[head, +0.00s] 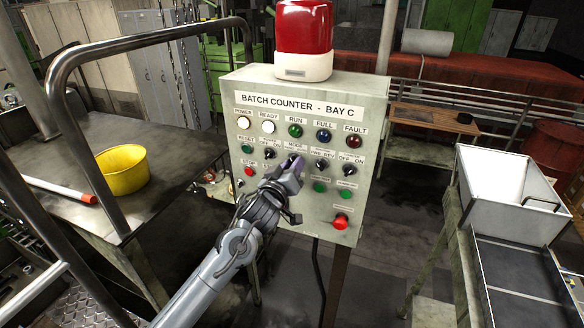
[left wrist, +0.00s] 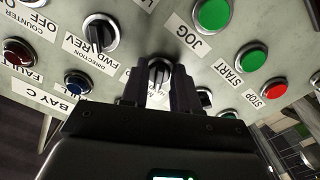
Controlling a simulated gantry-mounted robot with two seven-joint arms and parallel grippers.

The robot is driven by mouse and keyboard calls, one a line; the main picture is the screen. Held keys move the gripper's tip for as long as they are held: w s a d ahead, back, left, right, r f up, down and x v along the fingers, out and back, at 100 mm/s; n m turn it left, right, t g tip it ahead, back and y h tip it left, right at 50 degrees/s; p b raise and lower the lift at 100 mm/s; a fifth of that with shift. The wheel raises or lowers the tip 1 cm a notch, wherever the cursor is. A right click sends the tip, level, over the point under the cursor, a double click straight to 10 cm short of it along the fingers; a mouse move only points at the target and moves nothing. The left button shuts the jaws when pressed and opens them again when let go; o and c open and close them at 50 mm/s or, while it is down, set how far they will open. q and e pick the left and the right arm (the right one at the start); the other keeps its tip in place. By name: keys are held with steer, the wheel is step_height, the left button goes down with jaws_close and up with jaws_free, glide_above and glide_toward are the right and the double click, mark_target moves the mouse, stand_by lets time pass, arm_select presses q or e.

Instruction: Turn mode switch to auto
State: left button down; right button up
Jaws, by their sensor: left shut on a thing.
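The control panel (head: 303,99), headed "BATCH COUNTER - BAY C", faces me in the middle of the head view. My left gripper (head: 291,166) reaches it from below, fingertips at the switch under the "MODE" label. In the left wrist view, a black mode switch knob (left wrist: 159,70) sits between the two dark fingers of the gripper (left wrist: 159,88), which is shut on it. The gripper hides this knob in the head view, and its position lettering is mostly covered in the wrist view. My right gripper is not in view.
The direction switch (head: 321,165) and counter switch (head: 349,170) are right of the gripper. Green jog (left wrist: 213,14) and start (left wrist: 252,55) buttons and a red stop button (left wrist: 274,91) are close by. A red beacon (head: 304,28) tops the panel.

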arm_select(q)
steer(key=shift+f, duration=0.1)
steer(key=shift+w+a+m+b, duration=0.15)
steer(key=shift+m+b, duration=1.1)
steer(key=shift+m, duration=1.6)
steer(key=shift+a+m+b, duration=0.2)
steer(key=shift+m+b, duration=1)
steer(key=shift+m, duration=1.65)
steer(key=c, duration=0.9)
jaws_free()
